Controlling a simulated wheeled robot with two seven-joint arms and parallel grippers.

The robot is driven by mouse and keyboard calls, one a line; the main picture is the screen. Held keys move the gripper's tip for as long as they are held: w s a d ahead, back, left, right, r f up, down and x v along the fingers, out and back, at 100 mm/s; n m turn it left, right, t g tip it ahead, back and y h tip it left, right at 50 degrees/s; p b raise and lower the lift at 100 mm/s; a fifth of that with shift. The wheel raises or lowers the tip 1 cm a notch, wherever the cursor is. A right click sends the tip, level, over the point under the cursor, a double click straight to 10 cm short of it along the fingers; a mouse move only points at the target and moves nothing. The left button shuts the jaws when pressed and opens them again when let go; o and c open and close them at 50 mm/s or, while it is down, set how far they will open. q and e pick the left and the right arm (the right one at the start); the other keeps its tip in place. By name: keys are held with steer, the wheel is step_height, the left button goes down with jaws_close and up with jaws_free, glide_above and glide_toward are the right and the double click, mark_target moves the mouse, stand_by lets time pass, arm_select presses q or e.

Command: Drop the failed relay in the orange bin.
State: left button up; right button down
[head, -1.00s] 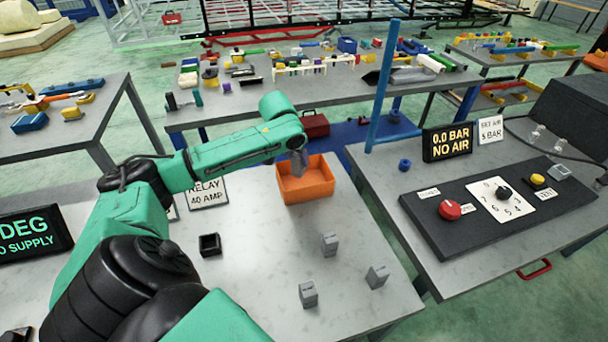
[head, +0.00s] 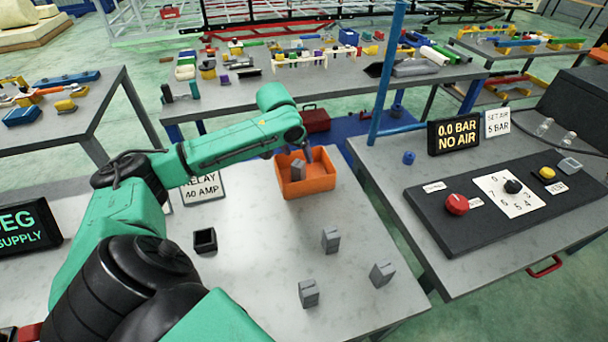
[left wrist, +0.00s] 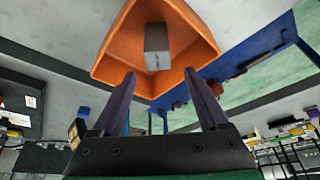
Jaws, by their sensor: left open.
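The orange bin (head: 310,187) stands at the back edge of the light-topped table; it also fills the top of the left wrist view (left wrist: 112,68). A grey block, the relay (head: 298,169), shows within the bin, and it also shows in the left wrist view (left wrist: 157,47), clear of my fingers. I cannot tell whether it has fully settled. My left gripper (left wrist: 160,75) is open and empty, with its fingers at the bin. In the head view the arm partly hides the gripper. My right gripper is not seen.
Several grey relays (head: 331,239) stand apart on the table's right half. A small black open socket (head: 205,240) sits left of them. A "RELAY 40 AMP" sign (head: 202,188) stands behind it. A bench with a black control panel (head: 490,200) is at the right.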

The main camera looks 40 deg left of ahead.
arm_select(q)
steer(key=a+b+v, duration=0.1)
steer(key=v, duration=1.2)
steer(key=shift+d, duration=0.45)
steer(key=shift+r, duration=0.1)
